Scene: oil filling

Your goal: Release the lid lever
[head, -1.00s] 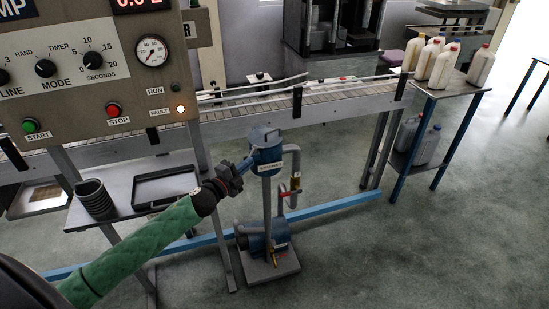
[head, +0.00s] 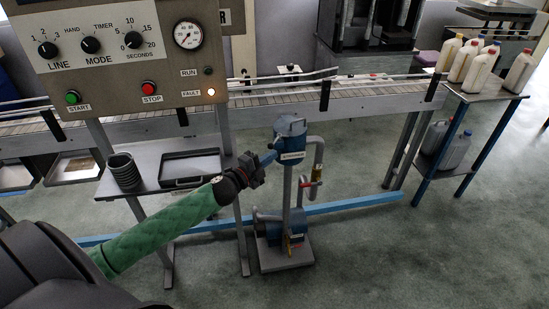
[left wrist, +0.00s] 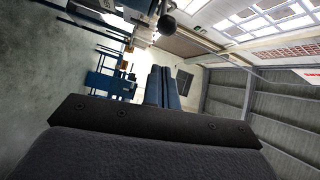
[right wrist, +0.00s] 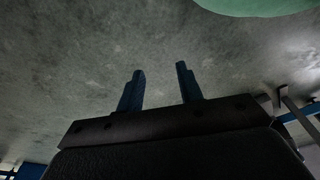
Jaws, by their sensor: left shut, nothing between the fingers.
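A blue cylindrical pot (head: 290,147) with a grey-blue lid (head: 290,126) stands on a grey pipe above a pump (head: 282,238). My left gripper (head: 268,158) is beside the pot's left side, just below the lid; whether it touches the pot is unclear. In the left wrist view, its two blue fingers (left wrist: 162,86) are together and empty. A dark ball knob (left wrist: 167,26) on a light metal part shows beyond the fingertips, apparently the lid lever; it is too small to make out in the head view. My right gripper (right wrist: 160,75) is open and empty over bare floor.
A control panel (head: 120,50) stands at the left, above a shelf with a black tray (head: 190,168) and a ribbed black cup (head: 124,171). A conveyor (head: 270,110) runs behind the pot. A side table with several bottles (head: 480,65) is at right. The floor at right is clear.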

